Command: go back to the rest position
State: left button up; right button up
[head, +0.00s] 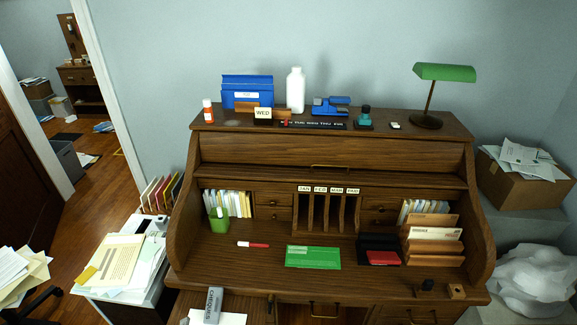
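Neither of my grippers shows in the head view, and no part of my arms is in sight. A wooden roll-top desk (275,260) stands in front of me with its top open. On its writing surface are a green envelope or card (313,257), a red and white marker (253,244), a black tray (372,244) with a red item (383,258), and a green cup (218,222). A grey labelled object (214,304) lies on white paper at the front edge.
A green lamp (444,72), white bottle (295,90), blue box (246,92) and blue device (331,105) stand on the desk's top. Paper-covered furniture (125,265) is at left. A carton (522,165) and white bag (535,280) are at right. Some floor is clear beyond the doorway.

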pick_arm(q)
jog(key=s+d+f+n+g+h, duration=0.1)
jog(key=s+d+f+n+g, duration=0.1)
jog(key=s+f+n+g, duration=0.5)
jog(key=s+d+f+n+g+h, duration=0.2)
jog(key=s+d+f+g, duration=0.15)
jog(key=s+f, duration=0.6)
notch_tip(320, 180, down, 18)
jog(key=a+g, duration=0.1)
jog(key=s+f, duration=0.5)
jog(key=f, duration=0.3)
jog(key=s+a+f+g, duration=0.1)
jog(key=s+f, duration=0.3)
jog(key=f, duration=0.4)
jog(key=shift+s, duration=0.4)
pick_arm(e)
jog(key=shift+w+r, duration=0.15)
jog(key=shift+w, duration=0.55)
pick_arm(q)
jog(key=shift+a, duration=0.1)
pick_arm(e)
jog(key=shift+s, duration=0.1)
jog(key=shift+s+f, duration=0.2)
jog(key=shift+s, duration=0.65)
